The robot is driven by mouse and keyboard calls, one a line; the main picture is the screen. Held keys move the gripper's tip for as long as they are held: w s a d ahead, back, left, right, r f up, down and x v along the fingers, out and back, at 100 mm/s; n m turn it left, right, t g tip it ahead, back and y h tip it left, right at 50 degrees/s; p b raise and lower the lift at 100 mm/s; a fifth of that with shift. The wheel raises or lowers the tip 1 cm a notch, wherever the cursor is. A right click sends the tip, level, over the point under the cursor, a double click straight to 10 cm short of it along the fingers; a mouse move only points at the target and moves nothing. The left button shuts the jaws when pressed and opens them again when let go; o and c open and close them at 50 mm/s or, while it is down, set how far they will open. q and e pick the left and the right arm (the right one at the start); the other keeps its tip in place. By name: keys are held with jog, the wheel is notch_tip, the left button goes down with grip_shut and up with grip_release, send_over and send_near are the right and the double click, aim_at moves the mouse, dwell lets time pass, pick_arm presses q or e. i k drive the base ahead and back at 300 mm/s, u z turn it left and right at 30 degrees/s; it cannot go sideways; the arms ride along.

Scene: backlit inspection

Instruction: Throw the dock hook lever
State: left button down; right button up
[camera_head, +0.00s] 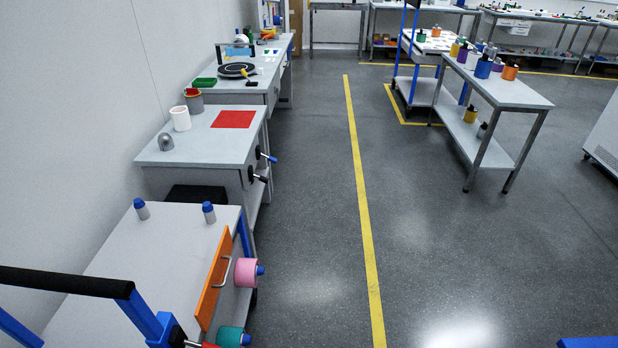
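Neither of my grippers is in view. Two levers stick out from the right side of the grey-topped bench at the left: one with a blue grip (268,157) and, below it, one with a black grip (258,177). At the bottom edge, a black-and-red fitting (178,337) sits by the blue post of a frame with a black padded bar (65,282); it is partly cut off. I cannot tell which of these is the dock hook lever, or whether any hook is engaged.
A yellow floor line (359,190) runs along the open aisle. A shelved cart (510,93) with bottles stands at the right.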

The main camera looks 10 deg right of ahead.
aim_at(261, 179)
jog(key=z, duration=1.15)
jog(key=i, duration=3.35)
jog(key=u, duration=4.4)
